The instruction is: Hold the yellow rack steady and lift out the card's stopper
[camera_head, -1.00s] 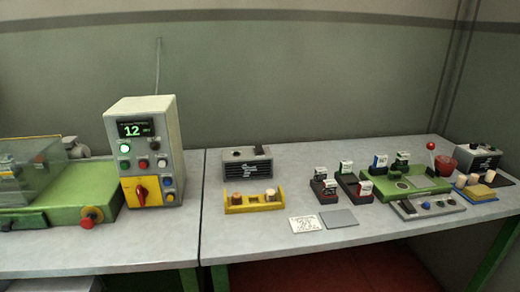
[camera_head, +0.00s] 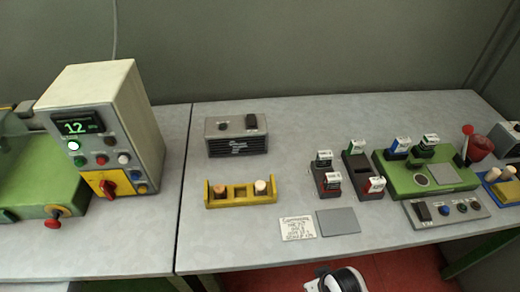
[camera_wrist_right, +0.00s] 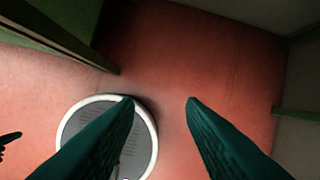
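The yellow rack (camera_head: 240,203) stands on the grey bench left of centre in the head view. A darker brown stopper (camera_head: 219,191) is at its left end and a paler stopper (camera_head: 261,187) at its right end, with a space between them. A white card (camera_head: 297,228) with writing too small to read lies to the right and in front of the rack. My right gripper (camera_wrist_right: 160,103) shows in its wrist view with two dark green fingers apart and nothing between them, above the red floor. My left gripper is not in view.
A grey plate (camera_head: 338,221) lies beside the card. A dark-fronted box (camera_head: 236,136) stands behind the rack. Several small black holders and a green station (camera_head: 425,180) are to the right; a control box (camera_head: 105,130) is to the left. Bare bench surrounds the rack.

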